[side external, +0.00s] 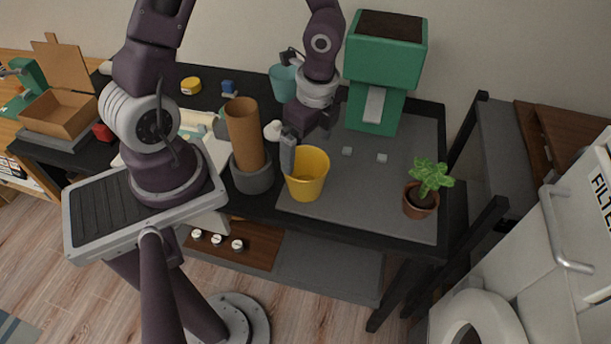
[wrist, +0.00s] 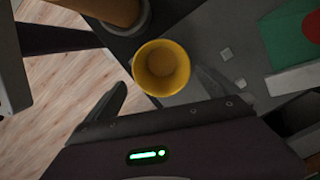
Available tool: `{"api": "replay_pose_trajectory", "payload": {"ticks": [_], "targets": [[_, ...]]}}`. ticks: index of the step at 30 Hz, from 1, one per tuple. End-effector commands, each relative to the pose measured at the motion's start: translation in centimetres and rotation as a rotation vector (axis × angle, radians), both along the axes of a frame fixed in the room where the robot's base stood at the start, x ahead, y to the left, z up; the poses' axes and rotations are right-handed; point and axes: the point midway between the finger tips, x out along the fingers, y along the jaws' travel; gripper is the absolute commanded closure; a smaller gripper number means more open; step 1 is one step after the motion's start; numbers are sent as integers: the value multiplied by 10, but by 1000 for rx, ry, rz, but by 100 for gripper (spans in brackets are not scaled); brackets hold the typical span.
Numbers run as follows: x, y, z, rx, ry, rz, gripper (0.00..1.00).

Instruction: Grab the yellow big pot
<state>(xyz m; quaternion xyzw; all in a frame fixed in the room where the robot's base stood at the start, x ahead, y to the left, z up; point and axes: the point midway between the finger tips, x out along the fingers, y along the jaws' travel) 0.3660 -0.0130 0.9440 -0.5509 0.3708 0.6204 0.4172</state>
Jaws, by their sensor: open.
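The yellow big pot (side external: 308,176) stands upright and looks empty on the grey mat (side external: 350,213), near the front edge of the dark table. In the wrist view the pot (wrist: 162,68) shows from above, its round opening facing the camera. My gripper (side external: 290,150) is at the pot's back left in the side view. In the wrist view my gripper (wrist: 163,88) is open, one finger on each side below the pot, with nothing held. I cannot tell whether a finger touches the rim.
A tall brown cylinder in a grey base (side external: 250,172) stands close left of the pot. A potted plant (side external: 420,200) is to the right. A green machine (side external: 378,105) stands behind, with small grey cubes (side external: 382,158) before it. The mat between pot and plant is clear.

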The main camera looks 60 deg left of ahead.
Motion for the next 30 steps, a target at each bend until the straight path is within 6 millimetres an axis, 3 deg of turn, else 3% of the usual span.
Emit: {"api": "replay_pose_trajectory", "payload": {"ticks": [3,15,23,24,30], "targets": [[-3,2,-27,0,7,-2,0],[-2,10,-91,4,4,1,0],[-2,11,-100,3,-1,7,0],[-2,11,-100,3,-1,7,2],[-2,11,-99,2,-1,6,41]]}}
